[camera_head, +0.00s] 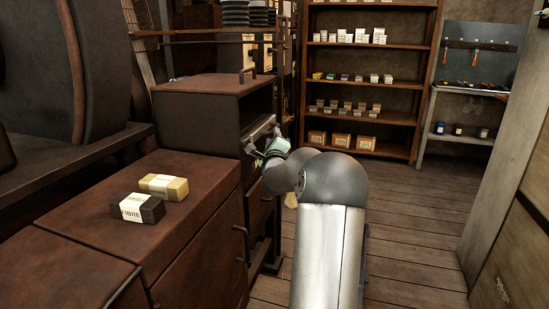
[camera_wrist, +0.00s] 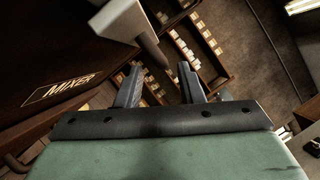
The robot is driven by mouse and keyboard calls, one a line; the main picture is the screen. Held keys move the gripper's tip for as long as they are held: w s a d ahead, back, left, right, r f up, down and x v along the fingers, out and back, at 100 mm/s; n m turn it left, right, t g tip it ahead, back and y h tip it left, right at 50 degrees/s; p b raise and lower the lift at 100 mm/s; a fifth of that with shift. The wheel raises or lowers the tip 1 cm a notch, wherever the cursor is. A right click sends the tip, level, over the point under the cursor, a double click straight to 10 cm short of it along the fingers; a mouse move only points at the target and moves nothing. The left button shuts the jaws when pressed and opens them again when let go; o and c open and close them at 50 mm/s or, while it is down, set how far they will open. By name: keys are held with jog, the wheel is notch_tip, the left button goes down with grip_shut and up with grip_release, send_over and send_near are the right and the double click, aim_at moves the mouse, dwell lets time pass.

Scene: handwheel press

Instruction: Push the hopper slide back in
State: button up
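A dark brown boxy unit (camera_head: 213,105) with a dark front opening stands left of my arm in the head view. A metal part (camera_head: 262,130), possibly the hopper slide, sticks out at its right side; I cannot be sure. A pale block with a grey rod (camera_wrist: 130,25) is just beyond the fingertips; contact cannot be told. A brown panel labelled MIXER (camera_wrist: 72,88) is at the left.
A long brown cabinet (camera_head: 192,215) in front carries a yellow block (camera_head: 164,187) and a dark block labelled FIBRE (camera_head: 138,208). Shelves with small boxes (camera_head: 368,75) stand behind. The wooden floor (camera_head: 415,210) right of my arm is clear.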

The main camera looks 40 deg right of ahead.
jog(key=v, duration=1.2)
jog(key=shift+r, duration=0.15)
jog(key=a+r+n+g+y+p, duration=0.1)
jog(key=a+r+n+y+p, duration=0.25)
jog(key=a+n+p, duration=0.35)
jog(key=w+a+r+n+g+y+p, duration=0.1)
jog(key=a+r+n+g+y+p, duration=0.15)
jog(key=a+r+p, duration=0.45)
jog(key=a+r+n+y+p, duration=0.25)
jog(key=a+n+p, duration=0.3)
jog(key=a, duration=0.35)
jog(key=s+a+r+n+g+y+p, duration=0.2)
jog(key=s+a+r+n+g+p, duration=0.3)
jog(key=s, duration=0.8)
jog(key=s+a+r+n+g+y+p, duration=0.3)
jog(key=s+a+r+n+g+p, duration=0.2)
jog(key=s+a+n+p, duration=0.7)
jog(key=shift+s+a+r+n+p, duration=0.35)
jog(key=shift+a+r+p, duration=0.45)
jog(key=shift+p, duration=0.45)
